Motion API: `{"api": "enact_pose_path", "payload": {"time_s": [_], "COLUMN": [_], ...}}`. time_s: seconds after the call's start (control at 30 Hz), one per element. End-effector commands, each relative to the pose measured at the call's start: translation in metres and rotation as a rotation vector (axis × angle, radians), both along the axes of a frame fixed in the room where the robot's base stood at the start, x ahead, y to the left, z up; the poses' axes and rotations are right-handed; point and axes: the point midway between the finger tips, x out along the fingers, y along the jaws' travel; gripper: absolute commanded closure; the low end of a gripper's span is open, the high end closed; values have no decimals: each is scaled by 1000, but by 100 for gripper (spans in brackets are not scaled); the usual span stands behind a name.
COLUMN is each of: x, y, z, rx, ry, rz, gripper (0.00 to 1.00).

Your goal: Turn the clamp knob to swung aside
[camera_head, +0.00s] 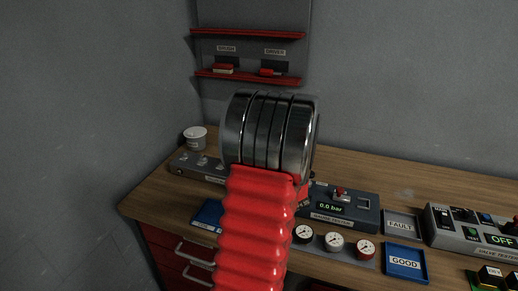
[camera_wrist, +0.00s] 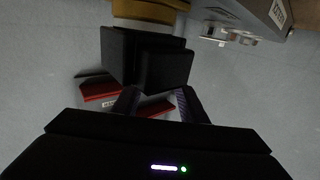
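A small red knob (camera_head: 340,191) stands on top of the dark tester box (camera_head: 355,207), which displays 0.0 bar; it may be the clamp knob, but its exact setting is too small to tell. My red arm and its large metal joint cover part of the bench left of this box. My gripper does not show in the head view. In the wrist view my gripper (camera_wrist: 157,104) appears as dark parts above the body with lit indicators. The red knob cannot be made out there.
A white cup (camera_head: 195,138) and a grey unit with knobs (camera_head: 198,166) stand at the bench's left. Several gauges (camera_head: 334,242) lie in front of the tester. A blue GOOD tray (camera_head: 406,277), a FAULT tray (camera_head: 402,236) and another tester (camera_head: 470,226) are at right. Red shelves (camera_head: 248,79) hang behind.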

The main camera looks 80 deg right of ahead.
Motion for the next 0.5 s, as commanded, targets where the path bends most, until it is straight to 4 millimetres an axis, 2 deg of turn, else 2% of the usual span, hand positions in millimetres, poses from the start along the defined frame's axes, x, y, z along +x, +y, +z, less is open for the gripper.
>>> {"api": "enact_pose_path", "payload": {"time_s": [0.5], "x": [-48], "y": [69], "z": [0], "rx": [0], "ry": [0], "rz": [-4], "gripper": [61]}}
